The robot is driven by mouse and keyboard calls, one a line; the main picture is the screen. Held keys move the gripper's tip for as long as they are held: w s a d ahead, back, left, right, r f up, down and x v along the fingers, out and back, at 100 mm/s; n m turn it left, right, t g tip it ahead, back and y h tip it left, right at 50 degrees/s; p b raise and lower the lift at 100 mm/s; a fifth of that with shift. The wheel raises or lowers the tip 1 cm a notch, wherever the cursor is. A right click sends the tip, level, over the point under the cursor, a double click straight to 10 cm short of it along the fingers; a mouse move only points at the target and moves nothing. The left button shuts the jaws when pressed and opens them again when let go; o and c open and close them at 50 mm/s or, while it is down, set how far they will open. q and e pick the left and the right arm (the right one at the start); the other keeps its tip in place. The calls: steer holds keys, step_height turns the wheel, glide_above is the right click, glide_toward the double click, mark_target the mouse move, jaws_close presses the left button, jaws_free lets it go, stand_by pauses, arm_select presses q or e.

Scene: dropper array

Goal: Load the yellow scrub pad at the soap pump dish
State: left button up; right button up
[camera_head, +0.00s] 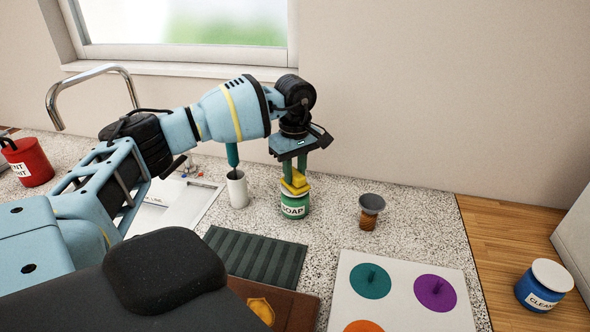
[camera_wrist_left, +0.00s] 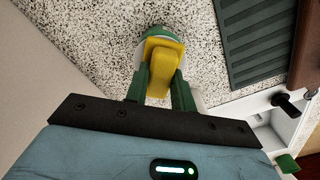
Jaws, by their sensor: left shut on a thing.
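The yellow scrub pad (camera_head: 295,183) is between the fingers of my left gripper (camera_head: 295,168), which is shut on it and points down. The pad also shows between the green fingers in the left wrist view (camera_wrist_left: 160,65). The pad is right over the green soap pump dish (camera_head: 294,206), labelled SOAP, on the speckled counter. Whether the pad touches the dish's top I cannot tell. In the left wrist view the dish (camera_wrist_left: 152,31) is mostly hidden behind the pad. My right gripper is not in view.
A white cup (camera_head: 237,190) with a teal handle stands close left of the dish. A small grey-topped brown cup (camera_head: 370,211) stands to the right. A dark ribbed mat (camera_head: 256,256) and a white board with coloured discs (camera_head: 400,309) lie in front. A red can (camera_head: 27,162) stands far left.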

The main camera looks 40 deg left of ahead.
mark_target(295, 172)
arm_select(q)
steer(key=shift+f, duration=0.35)
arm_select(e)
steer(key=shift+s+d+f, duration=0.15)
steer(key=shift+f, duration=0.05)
arm_select(q)
steer(key=shift+f, duration=0.2)
stand_by(0.7)
steer(key=shift+f, duration=0.15)
stand_by(0.8)
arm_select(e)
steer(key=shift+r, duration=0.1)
